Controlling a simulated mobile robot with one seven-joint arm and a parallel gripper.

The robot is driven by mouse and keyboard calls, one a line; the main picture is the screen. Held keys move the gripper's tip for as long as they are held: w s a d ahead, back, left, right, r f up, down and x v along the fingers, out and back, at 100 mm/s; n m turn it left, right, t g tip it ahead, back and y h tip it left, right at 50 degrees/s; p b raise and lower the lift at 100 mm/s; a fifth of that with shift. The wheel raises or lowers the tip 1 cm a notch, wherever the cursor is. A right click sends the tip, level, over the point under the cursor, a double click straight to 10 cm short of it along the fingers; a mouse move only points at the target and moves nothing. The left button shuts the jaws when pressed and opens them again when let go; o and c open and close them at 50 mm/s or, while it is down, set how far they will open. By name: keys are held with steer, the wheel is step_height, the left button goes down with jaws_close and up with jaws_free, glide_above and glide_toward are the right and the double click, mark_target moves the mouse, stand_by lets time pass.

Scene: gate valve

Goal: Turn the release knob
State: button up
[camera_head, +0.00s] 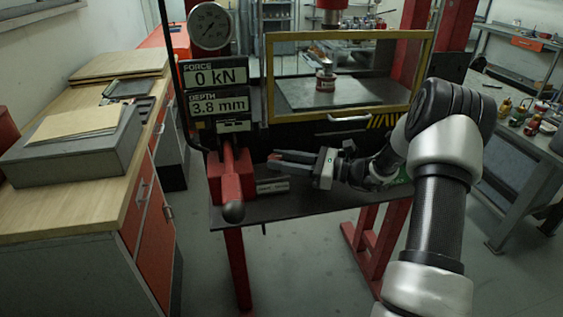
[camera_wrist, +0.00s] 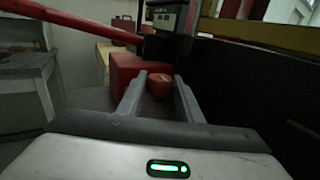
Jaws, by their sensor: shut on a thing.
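The release knob (camera_wrist: 160,84) is a small round red knob beside the red pump block (camera_wrist: 125,70). In the wrist view it sits between the two grey fingers of my gripper (camera_wrist: 160,78), which is shut on it. In the head view my gripper (camera_head: 274,160) reaches left across the press's front ledge toward the red pump block (camera_head: 226,186). The knob is hard to make out there, largely covered by the fingers. The gauge panel reads 0 kN force (camera_head: 215,77) and 3.8 mm depth (camera_head: 217,105).
A red pump lever with a dark ball end (camera_head: 233,211) juts toward the camera left of my gripper. The lever (camera_wrist: 70,24) also crosses the wrist view's upper left. A yellow-framed guard (camera_head: 348,119) stands behind my gripper. A wooden workbench (camera_head: 98,205) is at left.

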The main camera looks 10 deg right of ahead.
steer(key=shift+g, duration=0.3)
steer(key=o, duration=1)
steer(key=shift+o, duration=0.2)
steer(key=v, duration=1.1)
steer(key=b+v, duration=0.1)
steer(key=v, duration=0.5)
steer(key=shift+d+f, duration=0.25)
steer(key=shift+f, duration=0.05)
